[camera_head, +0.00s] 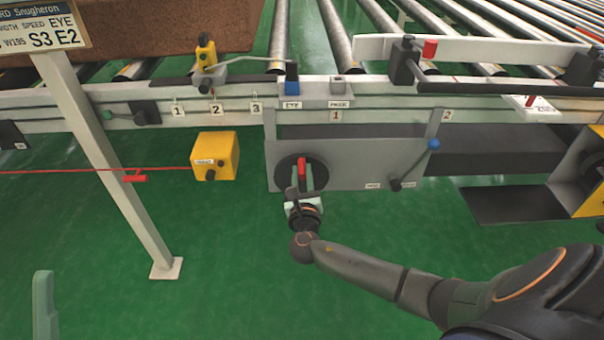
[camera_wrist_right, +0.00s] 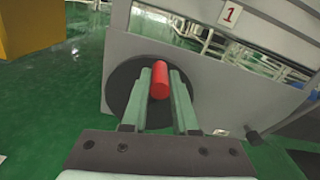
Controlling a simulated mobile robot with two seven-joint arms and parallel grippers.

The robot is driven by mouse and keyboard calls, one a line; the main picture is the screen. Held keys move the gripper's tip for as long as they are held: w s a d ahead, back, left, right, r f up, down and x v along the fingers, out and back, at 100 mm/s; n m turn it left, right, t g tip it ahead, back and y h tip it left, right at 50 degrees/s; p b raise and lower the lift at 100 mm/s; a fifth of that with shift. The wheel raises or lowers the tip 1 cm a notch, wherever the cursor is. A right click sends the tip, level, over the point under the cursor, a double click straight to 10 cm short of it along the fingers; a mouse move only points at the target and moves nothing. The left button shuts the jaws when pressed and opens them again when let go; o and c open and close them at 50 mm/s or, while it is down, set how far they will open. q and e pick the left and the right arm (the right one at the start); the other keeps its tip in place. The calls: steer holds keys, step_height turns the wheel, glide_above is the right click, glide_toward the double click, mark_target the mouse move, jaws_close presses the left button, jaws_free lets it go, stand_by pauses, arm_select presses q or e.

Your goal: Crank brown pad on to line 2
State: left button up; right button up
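The brown pad (camera_head: 170,30) lies on the rollers at the top left in the head view, partly behind a sign. A crank with a red handle (camera_head: 301,168) sits on a dark round disc (camera_head: 285,172) on the grey panel's front. My right gripper (camera_head: 301,186) is at this crank. In the right wrist view the red handle (camera_wrist_right: 160,80) stands between the two pale green fingertips, with little gap; whether they grip it is unclear. One pale green finger of my left gripper (camera_head: 45,303) shows at the lower left, apart from everything. Line label 2 (camera_head: 447,115) is right of label 1 (camera_head: 336,115).
The grey panel (camera_head: 350,160) hangs below the conveyor rail. A blue-knobbed lever (camera_head: 433,145) is at its right. A yellow box (camera_head: 215,157) with a red cord hangs left of the crank. A slanted sign post (camera_head: 105,165) stands at the left. Green floor in front is clear.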

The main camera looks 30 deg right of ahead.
jaws_close()
stand_by(0.9)
